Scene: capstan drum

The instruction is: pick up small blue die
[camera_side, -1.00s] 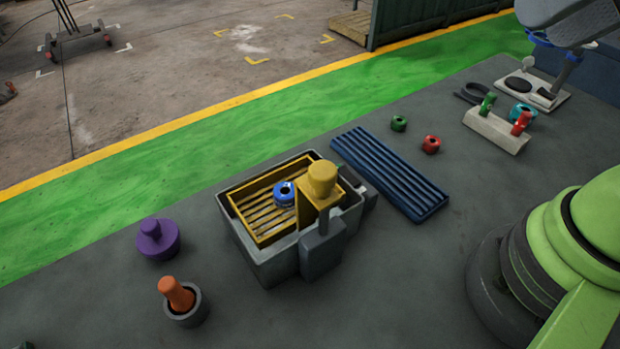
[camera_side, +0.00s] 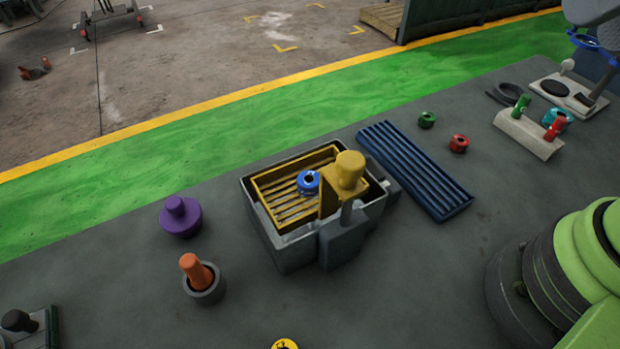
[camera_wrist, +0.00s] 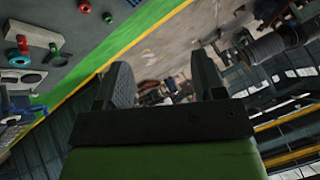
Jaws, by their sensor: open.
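The small blue die (camera_side: 308,182) is a blue ring with a dark hole. It lies on the slats of a yellow tray (camera_side: 262,192) set in a grey box (camera_side: 283,252), beside a yellow bracket with a knob (camera_side: 350,168). My gripper (camera_wrist: 161,85) shows only in the wrist view, with its two dark fingers apart and nothing between them. It points away from the bench toward the hall, far from the die. I cannot make out the die in the wrist view.
A dark blue ribbed rack (camera_side: 415,170) lies right of the box, with green (camera_side: 427,120) and red (camera_side: 459,143) rings beyond it. A purple knobbed piece (camera_side: 180,217) and an orange peg in a grey cup (camera_side: 203,283) stand left. Bench between box and my base is clear.

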